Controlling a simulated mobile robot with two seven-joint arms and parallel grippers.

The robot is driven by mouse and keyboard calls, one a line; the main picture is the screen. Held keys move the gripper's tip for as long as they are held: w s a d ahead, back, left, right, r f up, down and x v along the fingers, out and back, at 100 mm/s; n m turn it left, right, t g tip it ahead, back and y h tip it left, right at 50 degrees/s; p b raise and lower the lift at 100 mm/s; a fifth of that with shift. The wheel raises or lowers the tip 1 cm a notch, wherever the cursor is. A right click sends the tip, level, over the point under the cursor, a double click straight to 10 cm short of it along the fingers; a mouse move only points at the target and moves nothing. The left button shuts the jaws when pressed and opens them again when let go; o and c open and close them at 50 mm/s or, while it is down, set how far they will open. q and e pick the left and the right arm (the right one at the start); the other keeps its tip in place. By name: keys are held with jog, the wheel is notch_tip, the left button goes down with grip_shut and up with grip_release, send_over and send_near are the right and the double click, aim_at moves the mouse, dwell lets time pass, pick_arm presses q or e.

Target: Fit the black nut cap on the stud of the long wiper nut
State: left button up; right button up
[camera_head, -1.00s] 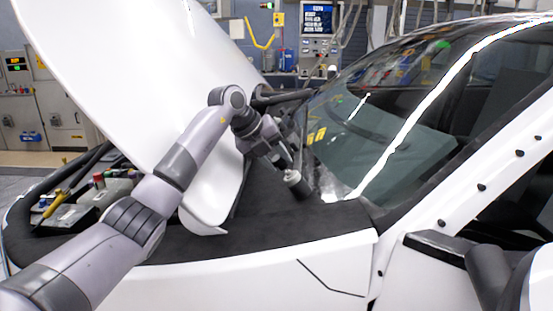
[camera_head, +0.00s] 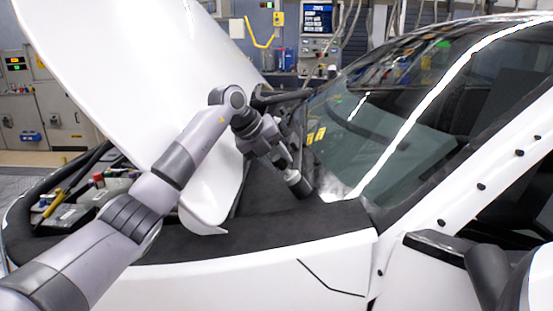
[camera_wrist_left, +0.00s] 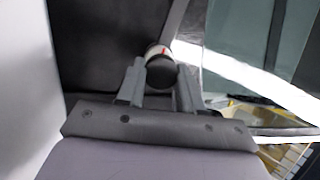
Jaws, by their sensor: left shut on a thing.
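My left gripper (camera_head: 290,168) reaches over the black cowl at the base of the windshield. It is shut on a short dark cylinder with a pale band, which I take to be the black nut cap (camera_head: 302,187). In the left wrist view the cap (camera_wrist_left: 160,72) sits between both fingertips of the gripper (camera_wrist_left: 158,88), its dark round end towards the camera and a white band with a red mark beyond. The long wiper nut and its stud cannot be made out. I cannot tell whether the cap touches anything below. My right gripper is not in view.
The raised white hood (camera_head: 120,70) stands close to my left arm. The windshield (camera_head: 390,130) slopes up to the right of the gripper. The black cowl (camera_head: 300,222) and white fender (camera_head: 250,275) lie in front. Engine bay parts (camera_head: 80,205) show at left.

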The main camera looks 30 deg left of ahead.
pick_arm(q)
jog(key=shift+w+d+f, duration=0.2)
jog(key=shift+d+f, duration=0.05)
jog(key=shift+f, duration=0.3)
jog(key=shift+w+d+f, duration=0.2)
jog(key=shift+d+f, duration=0.05)
jog(key=shift+f, duration=0.25)
jog(key=o, duration=1.1)
jog(key=shift+w, duration=0.1)
jog(key=shift+r, duration=0.1)
